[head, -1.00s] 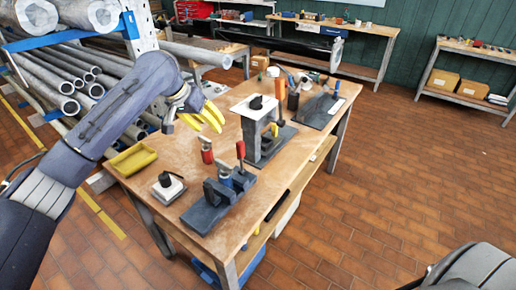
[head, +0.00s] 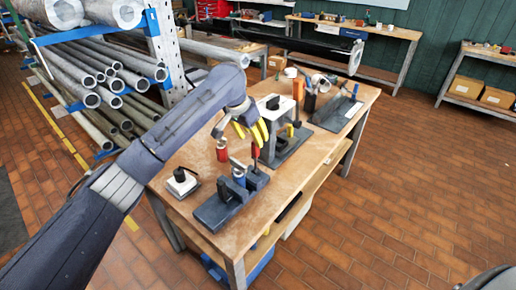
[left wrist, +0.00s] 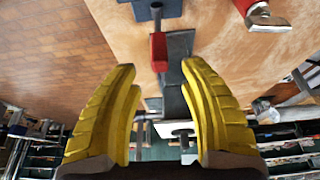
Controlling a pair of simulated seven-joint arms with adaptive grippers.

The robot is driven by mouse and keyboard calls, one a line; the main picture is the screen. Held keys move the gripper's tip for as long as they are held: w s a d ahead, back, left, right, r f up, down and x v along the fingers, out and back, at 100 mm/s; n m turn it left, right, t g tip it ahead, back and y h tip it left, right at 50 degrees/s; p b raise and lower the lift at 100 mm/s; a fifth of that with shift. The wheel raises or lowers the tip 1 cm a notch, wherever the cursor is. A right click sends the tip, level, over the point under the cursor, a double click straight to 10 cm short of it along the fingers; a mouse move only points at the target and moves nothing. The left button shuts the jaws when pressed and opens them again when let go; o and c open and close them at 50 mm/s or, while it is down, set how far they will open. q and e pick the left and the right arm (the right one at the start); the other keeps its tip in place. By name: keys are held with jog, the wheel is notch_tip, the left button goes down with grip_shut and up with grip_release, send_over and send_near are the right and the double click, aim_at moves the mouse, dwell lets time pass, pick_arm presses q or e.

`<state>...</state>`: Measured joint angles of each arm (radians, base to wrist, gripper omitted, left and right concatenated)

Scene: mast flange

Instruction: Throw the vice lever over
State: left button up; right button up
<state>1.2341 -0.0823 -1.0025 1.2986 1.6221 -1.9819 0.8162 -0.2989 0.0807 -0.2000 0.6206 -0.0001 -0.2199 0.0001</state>
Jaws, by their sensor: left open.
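The dark blue-grey vice (head: 217,211) stands on the near part of the wooden workbench. Its upright lever ends in a red grip (head: 255,150). My left gripper (head: 252,131) is open with yellow fingers, just above and beside the grip. In the left wrist view, the red lever grip (left wrist: 158,48) lies in line with the gap between the open fingertips (left wrist: 159,67). Nothing is held; I cannot tell whether the grip is between the fingers in depth.
A red-handled tool (head: 221,151) stands left of the lever. A white block with a black knob (head: 181,182) sits at the bench's left. Behind the lever is a grey stand with a white top (head: 277,106). A pipe rack (head: 100,75) is at left.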

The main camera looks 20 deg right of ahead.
aim_at(256, 158)
pick_arm(q)
jog(key=x, duration=0.7)
jog(key=shift+f, duration=0.2)
jog(key=shift+o, duration=0.3)
grip_shut()
